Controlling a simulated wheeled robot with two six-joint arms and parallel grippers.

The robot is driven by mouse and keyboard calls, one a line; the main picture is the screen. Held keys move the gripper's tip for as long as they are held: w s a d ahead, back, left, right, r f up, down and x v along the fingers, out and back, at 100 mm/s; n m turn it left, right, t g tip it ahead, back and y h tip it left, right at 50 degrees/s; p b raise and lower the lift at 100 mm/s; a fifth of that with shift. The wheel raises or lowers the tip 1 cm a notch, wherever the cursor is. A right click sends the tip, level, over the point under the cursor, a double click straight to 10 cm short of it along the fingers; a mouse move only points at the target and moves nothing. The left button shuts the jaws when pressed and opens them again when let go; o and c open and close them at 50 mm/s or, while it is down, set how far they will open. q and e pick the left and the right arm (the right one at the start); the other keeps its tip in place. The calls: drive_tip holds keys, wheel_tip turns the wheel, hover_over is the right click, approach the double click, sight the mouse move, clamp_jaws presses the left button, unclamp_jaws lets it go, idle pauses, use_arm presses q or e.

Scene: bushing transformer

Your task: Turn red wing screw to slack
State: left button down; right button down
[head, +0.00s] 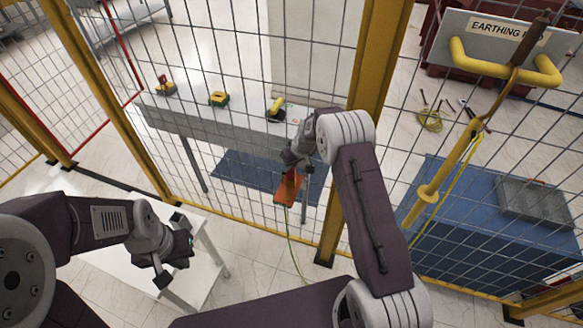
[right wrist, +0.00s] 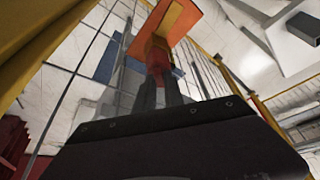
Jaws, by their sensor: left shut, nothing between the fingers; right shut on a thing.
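A red piece, the red wing screw (right wrist: 157,57), sits between the orange part and my right fingertips. My right gripper (right wrist: 160,82) is shut on the red wing screw; the fingertips hide part of it. In the head view my right gripper (head: 292,160) is partly covered by its own wrist. My left gripper (head: 172,268) is shut and empty, over a white table at lower left.
Yellow fence posts (head: 365,90) and wire mesh stand close to my right arm. Behind the mesh is a grey bench (head: 220,122) with several yellow tools. An "EARTHING ROD" sign (head: 500,30) and a yellow rod (head: 440,185) are at right. A thin green-yellow cable (head: 290,248) hangs below the orange part.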

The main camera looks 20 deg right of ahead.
drive_tip(key=n+b, duration=0.2)
drive_tip(key=b, duration=0.1)
drive_tip(key=n+y+b, duration=0.1)
drive_tip(key=shift+w+d+f+n+g+b, duration=0.1)
drive_tip(key=shift+d+f+n+g+b, duration=0.1)
drive_tip(key=shift+f+n+g+b, duration=0.15)
drive_tip(key=shift+r+n+y+b, duration=0.2)
drive_tip(key=shift+n+y+b, duration=0.25)
drive_tip(key=shift+n, duration=0.4)
drive_tip(key=shift+r+n+g+b, duration=0.1)
drive_tip(key=shift+n+g+b, duration=0.35)
drive_tip(key=shift+n, duration=0.65)
drive_tip(key=c, duration=1.4)
unclamp_jaws()
drive_tip(key=shift+c, duration=0.2)
drive_tip(key=shift+d, duration=0.1)
drive_tip(key=v, duration=0.9)
drive_tip(key=shift+w, duration=0.15)
